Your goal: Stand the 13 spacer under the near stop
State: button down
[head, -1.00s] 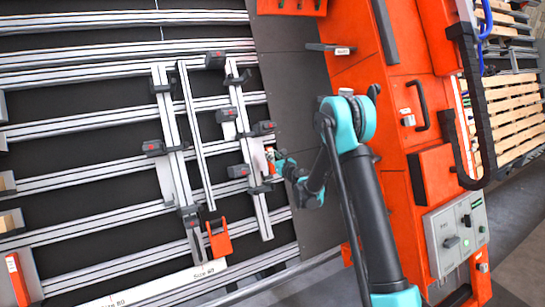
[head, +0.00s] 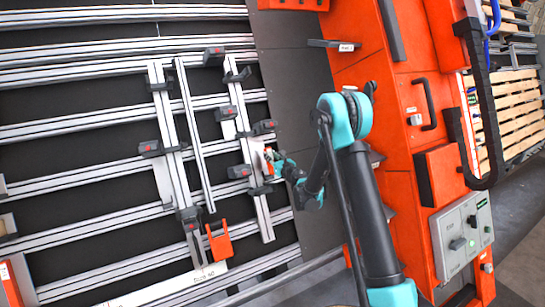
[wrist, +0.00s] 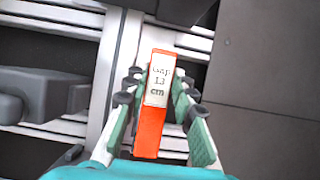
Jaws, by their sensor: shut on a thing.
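An orange spacer (wrist: 150,132) with a white label reading "Gap 13 cm" sits between the fingers of my gripper (wrist: 160,84) in the wrist view. My gripper is shut on it, over a silver rail. In the head view my gripper (head: 273,162) is at the right upright rail (head: 246,125), and the spacer is small and partly hidden there. I cannot tell which is the near stop, or whether the spacer touches the rail.
A second upright rail (head: 168,130) stands to the left, with an orange bracket (head: 219,240) near its lower end. A dark panel (head: 297,80) lies right of the rails. An orange cabinet (head: 400,75) with a control box (head: 460,238) stands at right.

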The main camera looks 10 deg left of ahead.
jog(key=shift+w+a+f, duration=0.55)
jog(key=shift+w, duration=0.25)
jog(key=shift+w+a+f, duration=0.5)
jog(key=shift+w, duration=0.25)
jog(key=shift+w+a+f, duration=0.55)
jog(key=shift+w, duration=0.25)
jog(key=shift+w+a+f, duration=0.1)
jog(key=shift+w, duration=0.1)
jog(key=shift+s+f, duration=0.15)
jog(key=shift+f, duration=0.2)
jog(key=c, duration=1.2)
grip_release()
jog(key=shift+s, duration=0.1)
jog(key=v, duration=1.2)
